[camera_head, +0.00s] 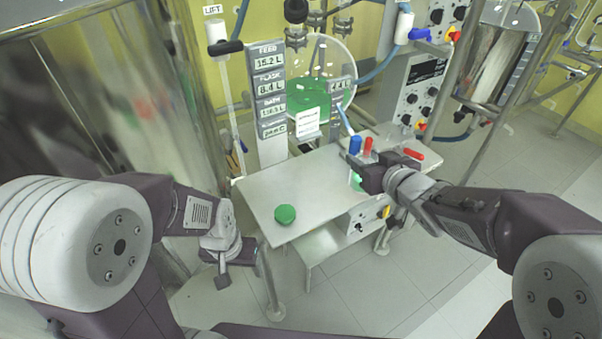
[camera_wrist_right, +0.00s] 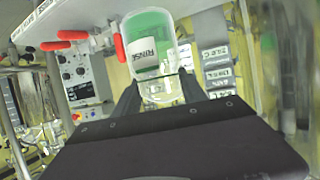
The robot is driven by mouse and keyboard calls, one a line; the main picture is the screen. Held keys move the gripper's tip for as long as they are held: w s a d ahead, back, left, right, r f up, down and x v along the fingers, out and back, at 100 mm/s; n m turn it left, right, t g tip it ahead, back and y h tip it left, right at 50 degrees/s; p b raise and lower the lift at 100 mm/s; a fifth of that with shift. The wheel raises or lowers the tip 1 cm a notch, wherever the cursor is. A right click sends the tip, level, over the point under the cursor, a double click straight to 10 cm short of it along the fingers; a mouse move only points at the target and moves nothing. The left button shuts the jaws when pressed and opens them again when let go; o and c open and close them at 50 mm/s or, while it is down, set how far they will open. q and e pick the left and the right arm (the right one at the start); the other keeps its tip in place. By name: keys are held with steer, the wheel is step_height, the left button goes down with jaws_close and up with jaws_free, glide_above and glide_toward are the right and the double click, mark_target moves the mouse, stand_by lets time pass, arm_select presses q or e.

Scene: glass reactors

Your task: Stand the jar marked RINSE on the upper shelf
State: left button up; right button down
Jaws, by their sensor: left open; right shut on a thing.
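The jar marked RINSE (camera_wrist_right: 151,50) is clear, with green contents and a white label, between the fingers of my right gripper (camera_wrist_right: 158,92). In the head view my right gripper (camera_head: 362,170) is over the right part of a metal stand, shut on the jar. Only a green patch of the jar (camera_head: 356,182) shows there, and whether it touches the stand is unclear. The stand has an upper shelf (camera_head: 300,180) and a lower shelf (camera_head: 316,246). My left gripper (camera_head: 222,276) is open and empty, left of the stand's front corner.
A green round object (camera_head: 285,214) sits at the upper shelf's front left. Blue (camera_head: 355,146) and red (camera_head: 414,154) handles stand near its right end. A glass flask with green liquid (camera_head: 308,98) is behind. The shelf's middle is clear.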

steer(key=a+f+b, duration=0.2)
steer(key=b, duration=0.1)
steer(key=shift+w+a+f, duration=0.2)
steer(key=shift+w+f, duration=0.05)
steer(key=shift+w, duration=0.1)
steer(key=w+a+f+b, duration=0.1)
steer(key=w+a+f, duration=0.1)
steer(key=w+a+f+b, duration=0.1)
steer(key=w+a+f, duration=0.1)
steer(key=f, duration=0.1)
steer(key=w+a+f+b, duration=0.1)
steer(key=a+f, duration=0.2)
steer(key=shift+w+f+b, duration=0.2)
steer(key=shift+w+b, duration=0.1)
steer(key=shift+w, duration=0.1)
steer(key=c, duration=0.6)
jaws_free()
steer(key=shift+f, duration=0.15)
steer(key=shift+c, duration=0.2)
steer(key=shift+s, duration=0.1)
